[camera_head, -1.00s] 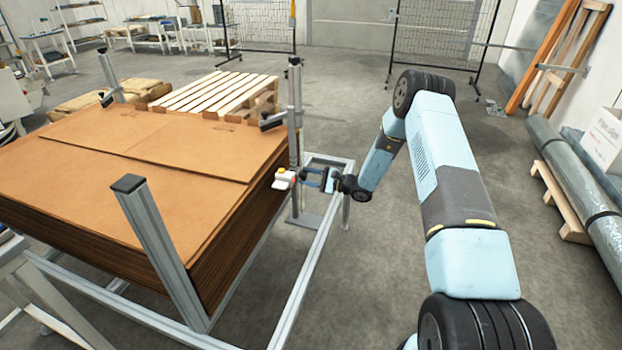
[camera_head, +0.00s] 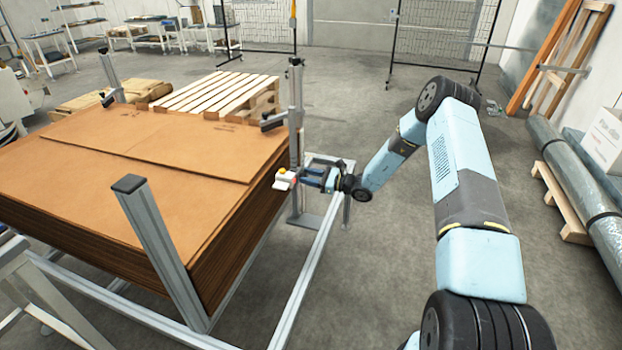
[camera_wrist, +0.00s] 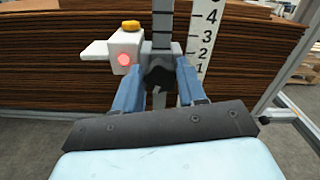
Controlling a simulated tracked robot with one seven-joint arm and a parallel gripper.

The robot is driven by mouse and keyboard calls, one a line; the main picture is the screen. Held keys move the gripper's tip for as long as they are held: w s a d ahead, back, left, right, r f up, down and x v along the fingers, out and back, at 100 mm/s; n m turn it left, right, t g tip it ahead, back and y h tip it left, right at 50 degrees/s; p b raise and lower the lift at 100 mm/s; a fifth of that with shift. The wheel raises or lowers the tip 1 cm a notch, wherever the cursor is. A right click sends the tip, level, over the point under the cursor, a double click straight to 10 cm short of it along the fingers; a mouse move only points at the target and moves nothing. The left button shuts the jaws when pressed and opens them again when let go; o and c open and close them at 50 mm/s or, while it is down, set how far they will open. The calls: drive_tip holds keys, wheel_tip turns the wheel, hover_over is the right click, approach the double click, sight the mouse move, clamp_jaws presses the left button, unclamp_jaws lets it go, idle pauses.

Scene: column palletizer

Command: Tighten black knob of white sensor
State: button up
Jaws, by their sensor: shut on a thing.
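The white sensor (camera_head: 284,178) with a yellow top sits beside the cardboard stack's right edge, at the metal post. In the wrist view the white sensor (camera_wrist: 122,48) shows its yellow cap and a round red light, left of the post (camera_wrist: 163,22). The black knob (camera_wrist: 158,76) is below and right of the sensor's body, in front of the post. My gripper (camera_wrist: 160,80) has its two blue fingers on either side of the knob and is shut on it. The finger contact is partly hidden in the wrist view. My gripper also shows in the head view (camera_head: 308,178), small.
A tall stack of brown cardboard (camera_head: 120,190) fills the left, framed by metal posts (camera_head: 160,250) and a low metal rail (camera_head: 305,275). A numbered scale (camera_wrist: 205,35) stands right of the knob.

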drive_tip(key=m, duration=1.2)
drive_tip(key=shift+a+f, duration=0.1)
drive_tip(key=shift+a, duration=0.05)
drive_tip(key=shift+w+m, duration=0.1)
drive_tip(key=shift+m, duration=0.2)
drive_tip(key=o, duration=1.1)
drive_tip(key=shift+w+d, duration=0.1)
drive_tip(key=shift+d, duration=0.1)
drive_tip(key=shift+c, duration=0.2)
